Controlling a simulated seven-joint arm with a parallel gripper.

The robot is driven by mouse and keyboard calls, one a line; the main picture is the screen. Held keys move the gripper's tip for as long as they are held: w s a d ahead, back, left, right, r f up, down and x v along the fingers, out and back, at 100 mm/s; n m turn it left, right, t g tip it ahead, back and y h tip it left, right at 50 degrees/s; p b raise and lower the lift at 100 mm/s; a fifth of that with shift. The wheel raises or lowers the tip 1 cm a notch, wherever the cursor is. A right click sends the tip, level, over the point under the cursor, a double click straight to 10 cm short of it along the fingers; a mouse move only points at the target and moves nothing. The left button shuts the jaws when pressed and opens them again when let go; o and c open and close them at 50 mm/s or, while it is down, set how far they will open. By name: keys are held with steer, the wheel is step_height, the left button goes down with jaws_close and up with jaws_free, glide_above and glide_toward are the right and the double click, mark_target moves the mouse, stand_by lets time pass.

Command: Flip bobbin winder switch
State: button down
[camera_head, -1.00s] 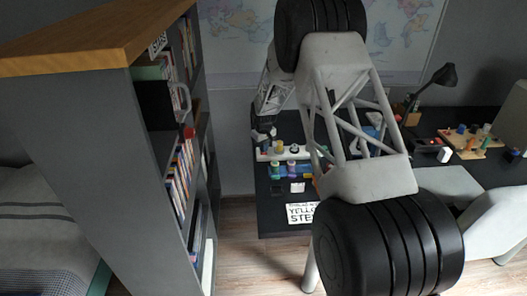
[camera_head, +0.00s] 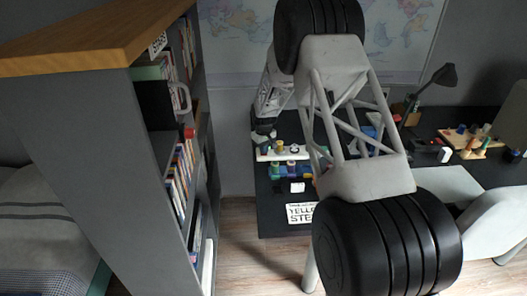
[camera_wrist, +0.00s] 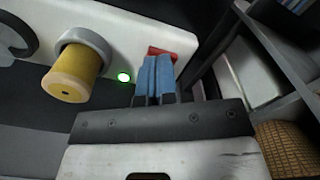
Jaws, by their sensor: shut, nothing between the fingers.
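The bobbin winder appears to be the white panel (camera_wrist: 120,22) in the wrist view. It carries a yellow spool-like part (camera_wrist: 72,80) on a grey collar and a lit green light (camera_wrist: 124,77). A red switch piece (camera_wrist: 162,53) is at its right end. My gripper (camera_wrist: 156,62) is shut with nothing held, its blue fingertips right at the red piece and partly covering it. I cannot tell whether they touch. In the head view, my gripper (camera_head: 262,137) is at the left end of the white winder (camera_head: 284,155), where the switch is not discernible.
A tall grey bookcase (camera_head: 95,150) stands left of the black desk (camera_head: 268,213). Coloured spools (camera_head: 292,171) and a white sign (camera_head: 301,213) lie in front of the winder. A lamp (camera_head: 444,76) and a wooden tray (camera_head: 470,152) are farther right.

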steer(key=shift+r, duration=3.5)
steer(key=shift+r, duration=0.1)
steer(key=shift+s+r, duration=0.15)
steer(key=shift+r, duration=0.05)
steer(key=s+d+r+m+t, duration=0.15)
steer(key=s+d+r, duration=0.25)
steer(key=s+r, duration=0.9)
steer(key=s+d+r+m, duration=0.2)
steer(key=s+d+r, duration=0.1)
steer(key=s+r, duration=1.05)
steer(key=s+d+m, duration=0.1)
steer(key=s+d, duration=0.1)
steer(key=s, duration=1.5)
steer(key=s+d+m+t, duration=0.1)
steer(key=s+d, duration=0.1)
steer(key=s, duration=1.6)
steer(key=shift+s+r+m, duration=0.15)
steer(key=shift+s+m, duration=0.2)
